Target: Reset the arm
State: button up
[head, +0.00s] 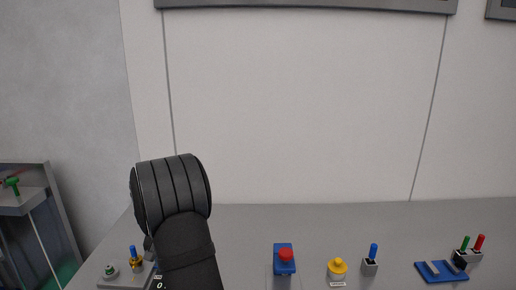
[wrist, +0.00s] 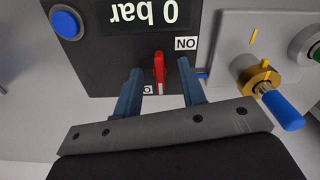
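In the wrist view my gripper (wrist: 160,66) is open. Its two blue-grey fingers stand on either side of a small red lever (wrist: 159,72) on a dark panel (wrist: 100,60). A gap shows between the lever and each finger, and I cannot tell how deep the fingers reach. Another label is partly hidden by the left finger. In the head view my arm covers the gripper and most of this panel.
On the grey bench (head: 235,240) stand a red button on a blue box (head: 285,268), a yellow knob (head: 338,267), a blue-handled switch (head: 371,257) and a blue plate (head: 430,272).

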jog(key=n, duration=0.4)
jog(key=shift+n, duration=2.9)
jog(key=o, duration=0.6)
jog(key=shift+c, duration=0.2)
jog(key=shift+o, duration=0.3)
notch_tip(320, 180, up, 17)
jog(key=n, duration=0.7)
jog(key=shift+r+n, duration=0.15)
jog(key=shift+n, duration=0.25)
notch_tip(320, 180, down, 17)
jog(key=shift+f, duration=0.1)
